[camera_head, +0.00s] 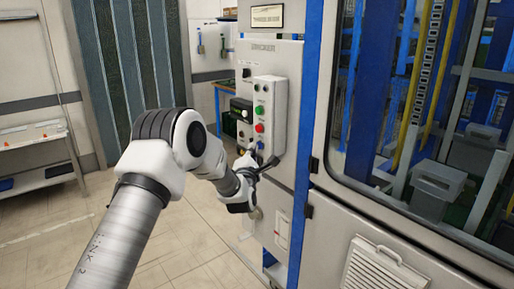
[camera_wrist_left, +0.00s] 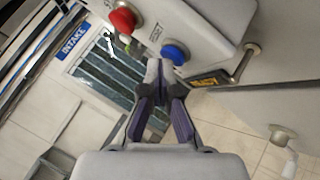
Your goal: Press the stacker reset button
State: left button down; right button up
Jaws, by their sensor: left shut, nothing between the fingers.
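A grey control box (camera_head: 280,98) on the cabinet front carries a column of buttons. In the head view I see a green button (camera_head: 260,110) and a red button (camera_head: 259,128) below it. In the left wrist view a red button (camera_wrist_left: 122,20) and a blue button (camera_wrist_left: 175,52) show; a label beside the blue one is too small to read surely. My left gripper (camera_head: 257,162) is at the lower end of the box. In the wrist view its fingers (camera_wrist_left: 158,72) are shut and empty, with the tips just short of or at the blue button; contact cannot be told.
A machine with a window and blue frame (camera_head: 307,110) stands right of the box. A metal handle (camera_wrist_left: 246,62) sits close to the blue button. A shelf table (camera_head: 35,140) stands at the left. The tiled floor between is clear.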

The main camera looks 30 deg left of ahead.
pick_arm(q)
jog(key=shift+s+a+b, duration=0.25)
jog(key=shift+s+b, duration=0.1)
jog(key=shift+s, duration=0.4)
jog(key=shift+s, duration=0.1)
jog(key=s, duration=0.1)
jog(key=s+a, duration=0.1)
jog(key=s, duration=0.1)
jog(key=s+a+b, duration=0.1)
jog(key=shift+s, duration=0.25)
jog(key=shift+f, duration=0.1)
dwell(0.6)
